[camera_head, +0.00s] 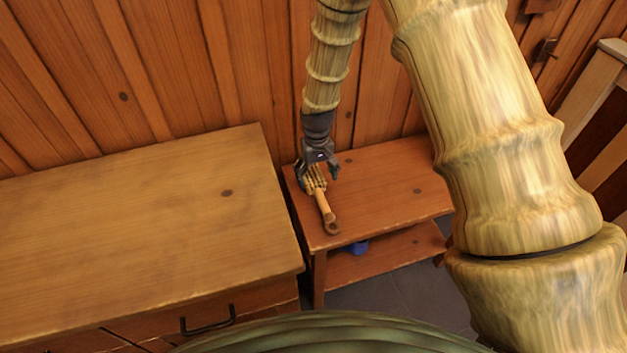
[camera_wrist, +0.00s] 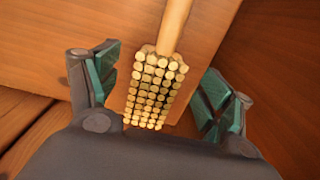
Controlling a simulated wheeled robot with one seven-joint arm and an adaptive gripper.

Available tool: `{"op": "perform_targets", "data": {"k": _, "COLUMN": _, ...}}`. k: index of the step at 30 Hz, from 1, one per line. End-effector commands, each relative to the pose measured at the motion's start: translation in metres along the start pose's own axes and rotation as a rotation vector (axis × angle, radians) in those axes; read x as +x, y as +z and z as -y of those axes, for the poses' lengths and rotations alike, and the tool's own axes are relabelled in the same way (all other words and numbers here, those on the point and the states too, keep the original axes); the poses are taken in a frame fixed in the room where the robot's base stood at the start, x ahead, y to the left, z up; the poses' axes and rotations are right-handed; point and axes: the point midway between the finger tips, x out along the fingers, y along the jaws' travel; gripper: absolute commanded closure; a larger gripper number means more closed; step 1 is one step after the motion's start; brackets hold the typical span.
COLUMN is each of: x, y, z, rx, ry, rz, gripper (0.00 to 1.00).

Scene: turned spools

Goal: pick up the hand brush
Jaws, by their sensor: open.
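The hand brush (camera_head: 322,203) lies on the top of a small wooden side table (camera_head: 390,185), bristle end towards the wall and handle towards the front edge. In the wrist view its bristle block (camera_wrist: 155,88) sits between the two fingers and its pale handle runs up out of the picture. My gripper (camera_head: 317,173) is open over the bristle end, one finger on each side. In the wrist view my gripper (camera_wrist: 155,84) shows gaps between its green pads and the brush. The far end of the bristle block meets the edge of my gripper's body.
A larger wooden cabinet (camera_head: 140,215) with a dark handle stands close on the left. A plank wall (camera_head: 190,70) rises behind. A blue object (camera_head: 358,247) lies on the lower shelf. The right part of the side table's top is clear.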

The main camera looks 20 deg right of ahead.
Motion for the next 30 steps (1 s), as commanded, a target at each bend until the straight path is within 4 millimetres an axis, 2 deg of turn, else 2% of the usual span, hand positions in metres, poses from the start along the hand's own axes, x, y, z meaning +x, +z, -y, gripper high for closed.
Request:
{"op": "perform_targets", "data": {"k": 15, "x": 0.048, "y": 0.001, "z": 0.001, "rx": -0.001, "ry": 0.000, "rz": 0.000, "gripper": 0.20}}
{"op": "perform_targets", "data": {"k": 25, "x": 0.052, "y": 0.001, "z": 0.001, "rx": 0.000, "ry": 0.000, "rz": -0.001, "gripper": 0.20}}
{"op": "perform_targets", "data": {"k": 26, "x": 0.052, "y": 0.001, "z": 0.001, "rx": 0.000, "ry": 0.000, "rz": -0.001, "gripper": 0.23}}
{"op": "perform_targets", "data": {"k": 30, "x": 0.052, "y": 0.001, "z": 0.001, "rx": 0.000, "ry": 0.000, "rz": -0.001, "gripper": 0.49}}
